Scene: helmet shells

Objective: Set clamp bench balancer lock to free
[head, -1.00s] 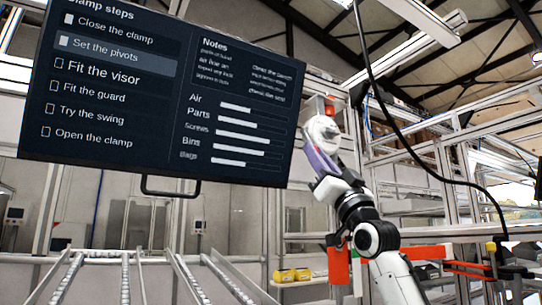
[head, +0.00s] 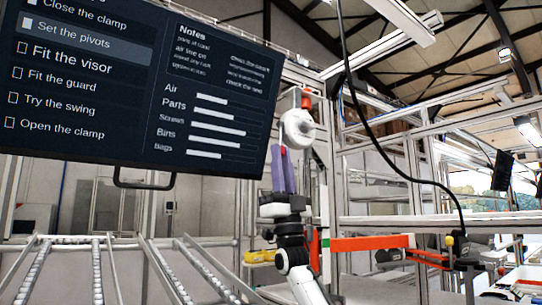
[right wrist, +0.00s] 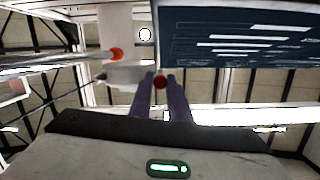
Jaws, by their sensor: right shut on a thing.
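The balancer (head: 299,128), a white round housing with a red-orange part on top, hangs to the right of the screen. My right gripper (head: 284,150) points up at the underside of the balancer. In the right wrist view its two purple fingers (right wrist: 160,80) are shut on a small red knob (right wrist: 160,82). The pale balancer body (right wrist: 130,76) shows behind and left of the fingertips, with an orange-red part beside it. The lock's markings are too small to read. My left gripper is not in view.
A large dark screen (head: 130,90) with clamp steps hangs close on the left. A black cable (head: 375,145) loops down on the right. An orange-red beam (head: 370,243) and metal frames stand behind. Roller rails (head: 97,270) lie at the lower left.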

